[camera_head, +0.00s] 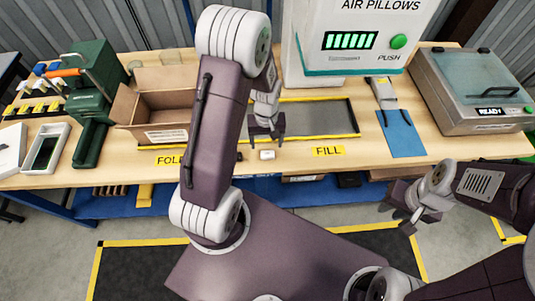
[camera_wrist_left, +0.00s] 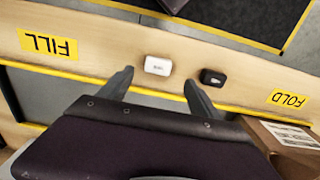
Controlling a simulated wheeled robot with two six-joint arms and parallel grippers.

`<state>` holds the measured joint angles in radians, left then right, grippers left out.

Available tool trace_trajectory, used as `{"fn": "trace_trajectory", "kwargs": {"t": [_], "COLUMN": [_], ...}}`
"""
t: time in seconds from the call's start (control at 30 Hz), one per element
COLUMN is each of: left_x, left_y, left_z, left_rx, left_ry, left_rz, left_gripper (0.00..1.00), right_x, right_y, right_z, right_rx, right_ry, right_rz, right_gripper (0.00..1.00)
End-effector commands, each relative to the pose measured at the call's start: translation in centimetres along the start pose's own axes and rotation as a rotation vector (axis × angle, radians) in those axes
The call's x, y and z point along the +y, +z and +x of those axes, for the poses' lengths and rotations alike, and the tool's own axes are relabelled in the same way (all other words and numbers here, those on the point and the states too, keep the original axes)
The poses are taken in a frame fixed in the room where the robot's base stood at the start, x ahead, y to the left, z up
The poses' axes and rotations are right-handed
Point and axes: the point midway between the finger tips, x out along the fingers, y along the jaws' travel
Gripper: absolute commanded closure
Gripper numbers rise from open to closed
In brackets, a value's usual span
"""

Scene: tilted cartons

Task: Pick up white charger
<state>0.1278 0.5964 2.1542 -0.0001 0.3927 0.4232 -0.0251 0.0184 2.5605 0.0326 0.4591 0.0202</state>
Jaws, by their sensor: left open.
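The white charger (camera_head: 267,155) is a small white block lying on the table near its front edge, between the FOLD and FILL labels. In the left wrist view the white charger (camera_wrist_left: 158,65) shows between and beyond the fingertips. My left gripper (camera_head: 266,133) is open and empty. In the left wrist view its two fingers (camera_wrist_left: 159,78) are spread, with the charger nearer the left finger and no contact visible. My right gripper (camera_head: 405,207) hangs in front of the table at the right, away from the charger; its finger gap is unclear.
A small black block (camera_wrist_left: 212,77) lies beside the charger, close to the right finger. An open carton (camera_head: 175,105) stands to the left. A dark mat (camera_head: 318,117) lies behind. A blue sheet (camera_head: 401,134) and a sealing machine (camera_head: 472,90) are at the right.

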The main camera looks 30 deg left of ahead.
Motion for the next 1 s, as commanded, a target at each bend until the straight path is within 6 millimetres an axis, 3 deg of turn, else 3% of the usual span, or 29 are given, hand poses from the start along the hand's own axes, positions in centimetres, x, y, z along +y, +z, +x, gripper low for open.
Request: {"fn": "trace_trajectory", "kwargs": {"t": [0.23,0.5,0.77,1.0], "left_x": [0.0,-0.1,0.0,-0.1], "left_y": [-0.1,-0.2,-0.3,-0.3], "left_z": [1.5,6.0,6.4,6.3], "left_rx": [0.000,-0.001,0.002,0.002], "left_ry": [0.000,-0.001,0.001,0.000], "left_rz": [0.001,0.001,0.001,0.001], "left_gripper": [0.27,0.27,0.27,0.94], "right_x": [0.0,0.0,0.0,0.0], "right_y": [0.0,-0.1,-0.1,-0.1], "right_z": [-0.1,-0.3,-0.3,-0.3], "right_rx": [0.000,0.000,0.000,0.000], "right_ry": [0.000,0.000,0.000,0.000], "right_rz": [0.000,0.000,0.000,0.000], "right_gripper": [0.74,0.74,0.74,0.74]}}
